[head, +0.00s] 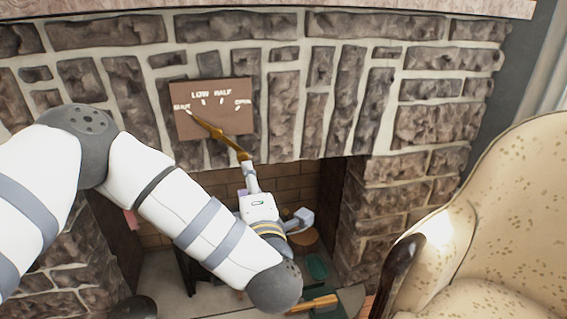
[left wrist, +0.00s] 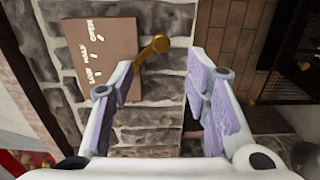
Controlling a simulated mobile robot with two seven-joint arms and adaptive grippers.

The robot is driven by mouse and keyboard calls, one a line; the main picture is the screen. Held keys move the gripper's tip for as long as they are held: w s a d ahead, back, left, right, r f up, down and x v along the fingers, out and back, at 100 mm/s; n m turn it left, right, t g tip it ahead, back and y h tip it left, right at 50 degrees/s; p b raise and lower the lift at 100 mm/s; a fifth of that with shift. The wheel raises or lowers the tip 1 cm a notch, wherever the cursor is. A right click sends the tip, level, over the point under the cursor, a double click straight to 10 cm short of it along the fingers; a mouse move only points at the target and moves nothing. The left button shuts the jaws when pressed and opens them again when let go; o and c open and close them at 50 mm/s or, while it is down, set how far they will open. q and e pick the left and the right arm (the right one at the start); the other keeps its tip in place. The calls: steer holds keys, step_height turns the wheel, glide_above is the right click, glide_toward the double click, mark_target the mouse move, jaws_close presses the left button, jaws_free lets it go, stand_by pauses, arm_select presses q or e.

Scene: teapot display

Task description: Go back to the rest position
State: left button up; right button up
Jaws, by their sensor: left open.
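My left gripper (head: 247,170) is at the lower end of a brass lever (head: 220,134) on the fireplace front. The lever is mounted on a brown plate (head: 211,92) marked SHUT, LOW, HALF and OPEN, and its upper tip is by SHUT. In the left wrist view, my left gripper (left wrist: 160,70) has its purple-padded fingers spread apart with nothing held between them. The lever's rounded end (left wrist: 158,45) shows just beyond the fingertips, closer to the left one; whether they touch is unclear. The plate (left wrist: 102,58) lies beyond the left finger. My right gripper is out of view.
The stone fireplace wall (head: 348,88) is close in front, with the firebox opening below the plate. A patterned armchair (head: 490,220) stands at the right. A wooden-handled object (head: 313,304) lies low in front. A dark mesh piece (left wrist: 285,87) shows in the left wrist view.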

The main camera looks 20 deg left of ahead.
arm_select(q)
steer(key=s+d+f+m+g+h+p, duration=0.3)
steer(key=s+d+f+m+h, duration=0.15)
steer(key=s+f+m, duration=0.4)
steer(key=s+d+f+m+g+h+p, duration=0.3)
steer(key=s+f+m+h, duration=0.35)
steer(key=s+f, duration=0.3)
steer(key=s+a+m+g+p, duration=0.2)
steer(key=s+a+m+g, duration=0.2)
steer(key=s, duration=1.1)
steer(key=s+a+f+m+g+y+p, duration=0.1)
steer(key=s+a+m+g, duration=0.3)
steer(key=s, duration=1.2)
steer(key=m+g+p, duration=0.1)
steer(key=g, duration=0.2)
steer(key=shift+s+g, duration=0.25)
steer(key=shift+g, duration=0.15)
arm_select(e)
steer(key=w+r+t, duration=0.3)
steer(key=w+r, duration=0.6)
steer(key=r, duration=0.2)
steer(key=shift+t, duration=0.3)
arm_select(q)
steer(key=shift+w, duration=0.1)
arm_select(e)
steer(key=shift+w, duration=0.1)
